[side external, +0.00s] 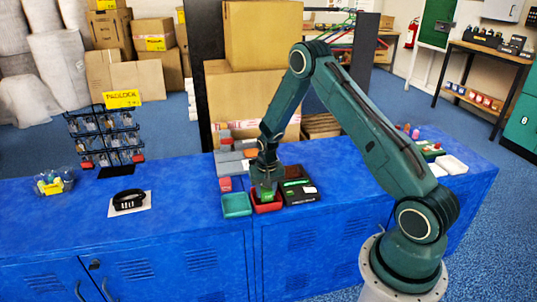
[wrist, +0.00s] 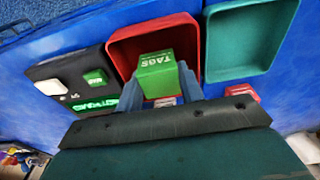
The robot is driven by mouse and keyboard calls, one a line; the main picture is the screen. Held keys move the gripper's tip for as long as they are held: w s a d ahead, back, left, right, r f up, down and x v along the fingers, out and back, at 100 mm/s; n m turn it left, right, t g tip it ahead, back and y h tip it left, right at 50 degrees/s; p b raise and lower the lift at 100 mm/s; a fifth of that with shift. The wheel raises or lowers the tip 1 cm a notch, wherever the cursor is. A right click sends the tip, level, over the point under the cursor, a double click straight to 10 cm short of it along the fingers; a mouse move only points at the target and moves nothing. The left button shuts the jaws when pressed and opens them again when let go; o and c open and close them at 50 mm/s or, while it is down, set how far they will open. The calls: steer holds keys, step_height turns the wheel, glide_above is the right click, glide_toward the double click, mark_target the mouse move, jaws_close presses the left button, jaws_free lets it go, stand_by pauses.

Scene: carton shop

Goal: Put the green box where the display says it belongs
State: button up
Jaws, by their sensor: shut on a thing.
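My gripper (wrist: 158,90) is shut on the green box (wrist: 158,62), which has "TAGS" in white on its face. In the side view my gripper (side external: 266,188) points down at the red tray (wrist: 122,42), with a bit of green box (side external: 268,194) showing. The box is over or inside the red tray; I cannot tell if it touches the floor. The teal tray (wrist: 252,76) is beside the red one and looks empty.
Grey blocks (side external: 232,162) and a red block (side external: 225,184) stand behind the trays. The blue worktop (side external: 180,195) is clear between watch and trays.

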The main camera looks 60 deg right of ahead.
mark_target(267, 192)
steer(key=shift+f, duration=0.65)
steer(key=shift+f, duration=0.15)
steer(key=o, duration=1)
steer(key=shift+o, duration=0.2)
steer(key=shift+r, duration=0.2)
step_height(267, 192, up, 12)
steer(key=s+a, duration=0.1)
steer(key=shift+f, duration=0.1)
